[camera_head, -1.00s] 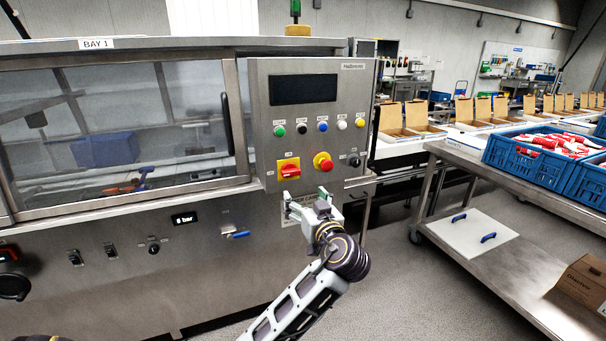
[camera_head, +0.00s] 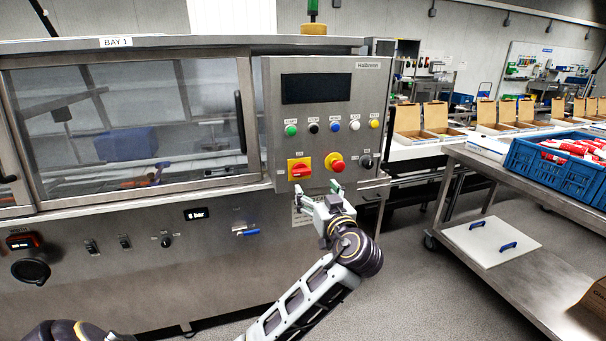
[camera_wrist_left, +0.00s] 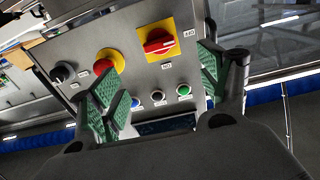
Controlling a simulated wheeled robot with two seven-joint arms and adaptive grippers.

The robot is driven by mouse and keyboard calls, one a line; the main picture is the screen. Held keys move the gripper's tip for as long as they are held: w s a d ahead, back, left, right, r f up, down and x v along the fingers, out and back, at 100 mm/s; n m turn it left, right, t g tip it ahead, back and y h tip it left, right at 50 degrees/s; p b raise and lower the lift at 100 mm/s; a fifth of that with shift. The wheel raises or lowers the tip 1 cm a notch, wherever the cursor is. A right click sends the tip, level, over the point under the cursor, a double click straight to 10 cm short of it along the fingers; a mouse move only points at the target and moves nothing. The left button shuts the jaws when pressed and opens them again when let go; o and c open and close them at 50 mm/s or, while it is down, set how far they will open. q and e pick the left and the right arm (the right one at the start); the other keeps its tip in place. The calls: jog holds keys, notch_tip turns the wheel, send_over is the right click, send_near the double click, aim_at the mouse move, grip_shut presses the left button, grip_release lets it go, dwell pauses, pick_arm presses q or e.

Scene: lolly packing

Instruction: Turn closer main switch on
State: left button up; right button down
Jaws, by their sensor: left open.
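The main switch (camera_head: 300,170) is a red rotary handle on a yellow square plate, on the closer's steel control panel (camera_head: 345,115). Its handle lies about horizontal, in line with the small label beside the plate. It also shows in the left wrist view (camera_wrist_left: 158,42), upside down, with labels beside and below it. My left gripper (camera_head: 317,191) is open and empty, just below the switch and slightly to its right in the head view. In the wrist view its green-padded fingers (camera_wrist_left: 160,85) stand apart, with the switch beyond the gap. No contact is visible. My right gripper is out of view.
A red mushroom button (camera_head: 336,164) and a black knob (camera_head: 366,161) sit right of the switch. A row of coloured buttons (camera_head: 334,126) is above. A glazed door (camera_head: 130,130) is at left. A steel cart (camera_head: 530,270) with blue crates stands at right.

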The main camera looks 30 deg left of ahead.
aim_at(302, 173)
pick_arm(q)
jog(key=x, duration=1.2)
jog(key=shift+w+a+p, duration=0.2)
jog(key=shift+a+p, duration=0.05)
jog(key=shift+p, duration=0.1)
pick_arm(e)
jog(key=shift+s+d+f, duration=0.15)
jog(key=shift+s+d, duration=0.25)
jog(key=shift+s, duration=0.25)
